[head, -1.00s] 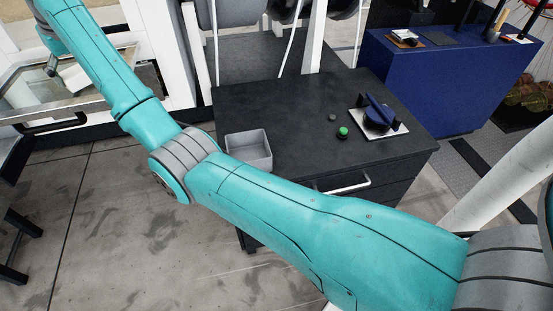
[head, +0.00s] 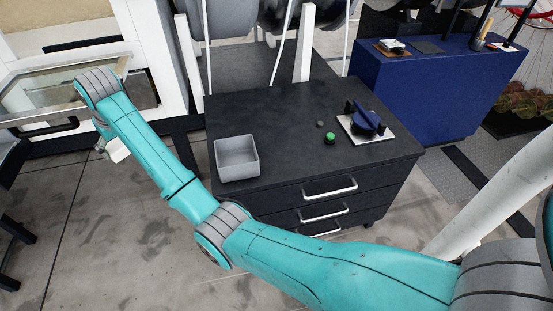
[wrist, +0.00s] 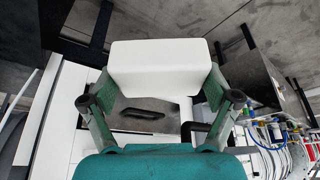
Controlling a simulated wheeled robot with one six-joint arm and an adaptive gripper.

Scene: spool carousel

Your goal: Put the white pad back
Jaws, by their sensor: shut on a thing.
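The white pad (wrist: 163,67) is a plain white block with rounded edges. It sits between the two fingers of my gripper (wrist: 160,82), which are shut on it from both sides in the wrist view. In the head view the pad (head: 118,151) shows partly below the end of my arm, at the left, held above the floor. My gripper (head: 103,147) is mostly hidden behind my arm there.
A dark drawer cabinet (head: 290,105) bears an empty grey bin (head: 237,160), a green button (head: 329,138) and a blue knob on a white plate (head: 378,138). A white-framed machine with a glass panel (head: 60,90) stands at the left. A blue cabinet (head: 430,95) stands behind right.

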